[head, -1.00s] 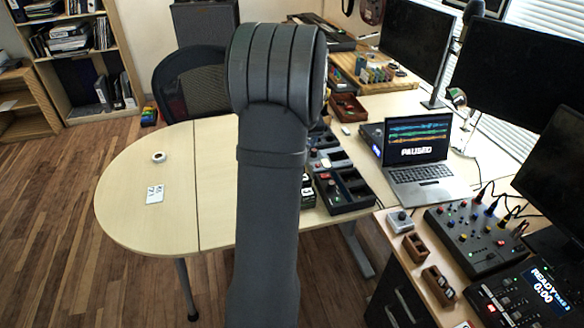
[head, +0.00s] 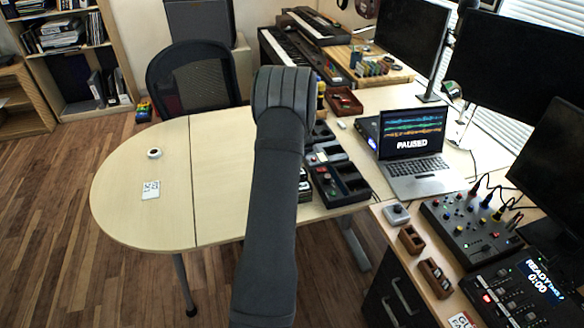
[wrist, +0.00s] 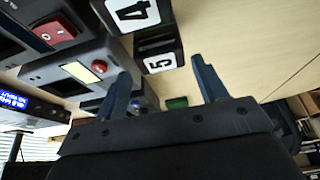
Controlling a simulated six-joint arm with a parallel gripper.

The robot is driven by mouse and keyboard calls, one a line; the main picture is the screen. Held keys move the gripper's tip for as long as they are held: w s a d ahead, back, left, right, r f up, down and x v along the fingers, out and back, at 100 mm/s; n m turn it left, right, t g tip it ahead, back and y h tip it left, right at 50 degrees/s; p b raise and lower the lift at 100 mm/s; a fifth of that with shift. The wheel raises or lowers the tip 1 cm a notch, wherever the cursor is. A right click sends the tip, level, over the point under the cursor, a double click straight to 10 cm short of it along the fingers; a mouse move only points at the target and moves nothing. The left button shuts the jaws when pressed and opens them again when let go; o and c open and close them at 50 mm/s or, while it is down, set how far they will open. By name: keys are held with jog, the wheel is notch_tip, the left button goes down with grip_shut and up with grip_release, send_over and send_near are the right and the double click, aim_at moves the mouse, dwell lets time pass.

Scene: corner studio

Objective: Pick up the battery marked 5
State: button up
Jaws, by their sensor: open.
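The battery marked 5 (wrist: 159,62) is a dark block with a white number label. In the wrist view it stands at upper middle, beside the battery marked 4 (wrist: 132,14), which is cut by the top edge. My gripper (wrist: 160,66) is open, its two blue-grey fingers apart and nothing held between them. The battery marked 5 appears in the gap between the fingertips, apart from them as far as I can tell. In the head view my arm hides the gripper, and dark blocks beside it are too small to read.
A device with a red switch (wrist: 58,31) and one with a red button (wrist: 99,66) lie left of the batteries. In the head view, a black compartment tray (head: 340,185) and a laptop (head: 414,165) stand right of my arm. The table's left half (head: 130,205) is mostly clear.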

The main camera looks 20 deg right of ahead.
jog(key=shift+x, duration=3.25)
jog(key=shift+s, duration=0.1)
jog(key=shift+c, duration=0.4)
